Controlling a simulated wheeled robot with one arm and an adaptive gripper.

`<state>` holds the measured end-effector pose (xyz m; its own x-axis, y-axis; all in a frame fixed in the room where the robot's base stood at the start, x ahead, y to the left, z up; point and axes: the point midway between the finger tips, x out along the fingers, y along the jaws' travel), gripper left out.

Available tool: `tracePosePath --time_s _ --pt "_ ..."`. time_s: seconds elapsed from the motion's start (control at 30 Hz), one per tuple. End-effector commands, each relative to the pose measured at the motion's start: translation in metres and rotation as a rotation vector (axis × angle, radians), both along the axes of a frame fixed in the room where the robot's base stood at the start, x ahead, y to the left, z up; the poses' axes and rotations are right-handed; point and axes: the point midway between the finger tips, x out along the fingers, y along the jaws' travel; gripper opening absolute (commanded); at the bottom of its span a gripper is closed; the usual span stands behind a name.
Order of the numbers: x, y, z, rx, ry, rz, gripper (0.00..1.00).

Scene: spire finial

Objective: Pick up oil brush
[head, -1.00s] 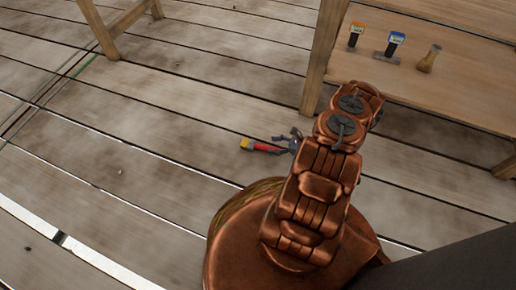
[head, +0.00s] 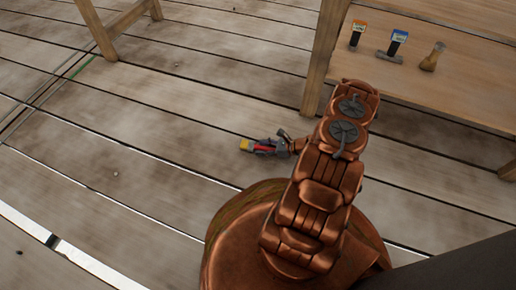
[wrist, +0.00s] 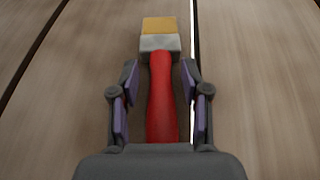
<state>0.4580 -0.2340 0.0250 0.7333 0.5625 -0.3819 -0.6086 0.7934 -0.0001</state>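The oil brush (head: 246,144) lies on the plank floor, with a red handle, a grey ferrule and yellow bristles. In the wrist view, the brush (wrist: 162,90) points away from me, bristle end at the top. My gripper (head: 265,148) is low over the handle in the head view. In the wrist view, my gripper (wrist: 160,85) is open, with one finger on each side of the red handle. Gaps show between the handle and both fingers. The near end of the handle is hidden behind the gripper body.
A wooden shelf unit (head: 445,95) stands at the right. It holds an orange-topped tool (head: 357,34), a blue-topped tool (head: 395,46) and a tan, flared object (head: 432,57). Wooden legs (head: 103,38) stand at the upper left. The floor left of the brush is clear.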

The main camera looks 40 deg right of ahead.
Motion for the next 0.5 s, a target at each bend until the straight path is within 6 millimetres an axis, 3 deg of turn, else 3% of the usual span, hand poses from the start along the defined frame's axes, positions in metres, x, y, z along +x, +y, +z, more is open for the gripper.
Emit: tracePosePath --time_s 0.07,0.4,0.5 --pt "0.0 0.0 0.0 0.0 0.0 0.0 0.35" --pt "0.0 0.0001 -0.0001 0.0 0.0 0.0 0.0" --pt "0.0 0.0001 -0.0001 0.0 0.0 0.0 0.0"
